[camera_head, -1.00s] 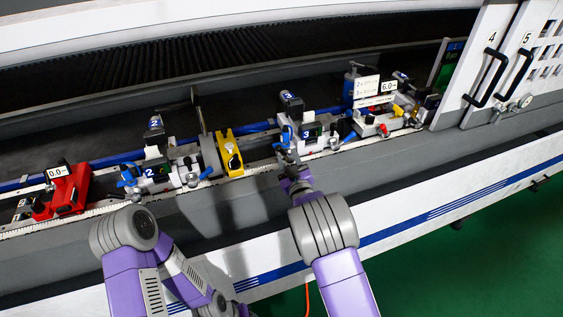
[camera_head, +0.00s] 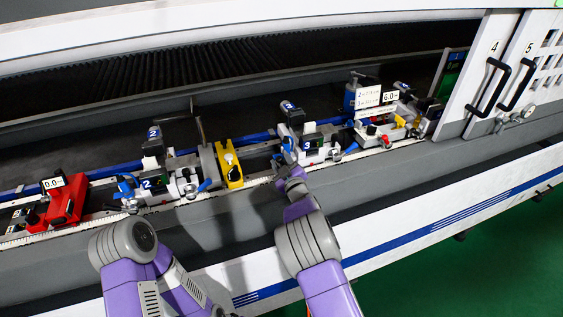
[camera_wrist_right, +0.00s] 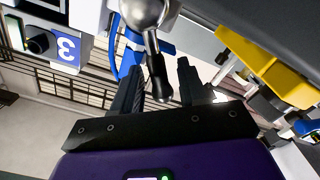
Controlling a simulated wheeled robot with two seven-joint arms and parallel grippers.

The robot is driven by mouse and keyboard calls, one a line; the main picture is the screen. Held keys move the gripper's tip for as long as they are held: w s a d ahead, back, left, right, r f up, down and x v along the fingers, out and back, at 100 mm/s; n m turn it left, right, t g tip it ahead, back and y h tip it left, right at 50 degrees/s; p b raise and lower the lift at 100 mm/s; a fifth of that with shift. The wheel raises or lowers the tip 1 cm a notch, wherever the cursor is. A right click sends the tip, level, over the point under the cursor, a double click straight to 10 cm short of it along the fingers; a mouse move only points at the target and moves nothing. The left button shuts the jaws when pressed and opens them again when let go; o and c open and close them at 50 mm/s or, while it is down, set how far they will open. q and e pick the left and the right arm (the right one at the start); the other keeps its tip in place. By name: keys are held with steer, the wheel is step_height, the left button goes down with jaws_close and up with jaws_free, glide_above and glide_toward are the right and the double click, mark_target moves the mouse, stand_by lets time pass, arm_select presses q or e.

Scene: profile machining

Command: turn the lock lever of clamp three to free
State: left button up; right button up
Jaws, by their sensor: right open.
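Clamp three (camera_head: 316,148) stands on the rail right of centre in the head view, with a blue "3" label that also shows in the wrist view (camera_wrist_right: 67,48). My right gripper (camera_head: 284,157) is at its front left side. In the wrist view, the right gripper (camera_wrist_right: 158,78) is open. A lever with a silver hub and a dark-tipped handle (camera_wrist_right: 156,72) points in between its two fingers, with visible space to the right finger. Whether the fingers touch it, I cannot tell. A blue handle (camera_wrist_right: 130,58) lies behind the left finger. My left arm shows, but its gripper does not.
A yellow block (camera_head: 229,163) stands on the rail just left of my right gripper. Clamp two (camera_head: 152,184) and a red unit (camera_head: 66,200) are farther left. Another clamp unit (camera_head: 385,128) is to the right. White doors (camera_head: 510,55) with black handles close off the right end.

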mark_target(288, 149)
jaws_close()
stand_by(0.3)
stand_by(0.3)
steer(key=shift+w+d+r+m+b, duration=0.15)
steer(key=shift+d+m+b, duration=0.2)
steer(key=shift+m+b, duration=0.25)
steer(key=shift+w+d+r+m+b, duration=0.15)
steer(key=shift+d+m+b, duration=0.2)
steer(key=shift+m+b, duration=0.25)
steer(key=shift+w+d+r+m+b, duration=0.2)
steer(key=shift+d+m+b, duration=0.35)
steer(key=shift+m+b, duration=0.5)
steer(key=shift+w+d+r+m+b, duration=0.15)
steer(key=shift+d+m+b, duration=0.5)
steer(key=shift+m, duration=0.6)
jaws_free()
